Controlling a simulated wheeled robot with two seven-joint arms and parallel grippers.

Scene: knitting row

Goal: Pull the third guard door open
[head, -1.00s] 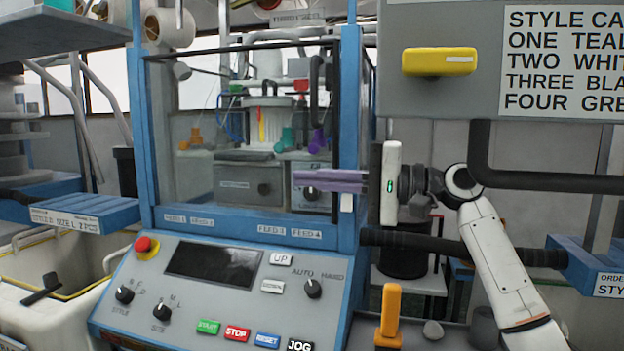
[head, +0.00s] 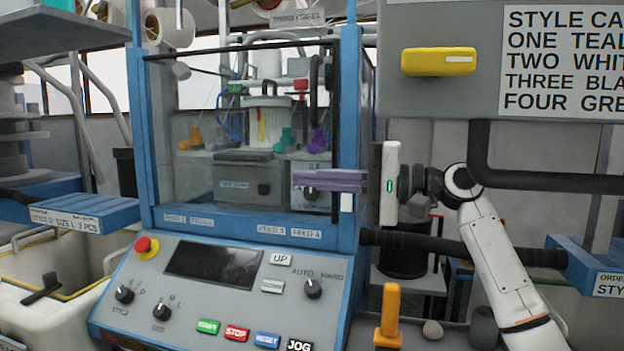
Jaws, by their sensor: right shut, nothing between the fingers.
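The guard door (head: 215,130) is a clear pane in a dark-edged frame on the blue machine in the middle of the head view. It looks shut. A small white piece (head: 346,202), perhaps its handle, shows at the right blue post, just below my fingers. My right gripper (head: 298,181) has purple fingers that are shut and empty. They point left across the right post and the pane's right edge. I cannot tell whether they touch the door. The fingers hide part of the post. My left gripper is not in view.
A sloped control panel (head: 215,310) with a red button (head: 142,244) and knobs juts out below the door. A grey box with a yellow handle (head: 438,61) hangs at upper right. A black padded bar (head: 430,246) runs below my right wrist. An orange lever (head: 390,310) stands lower right.

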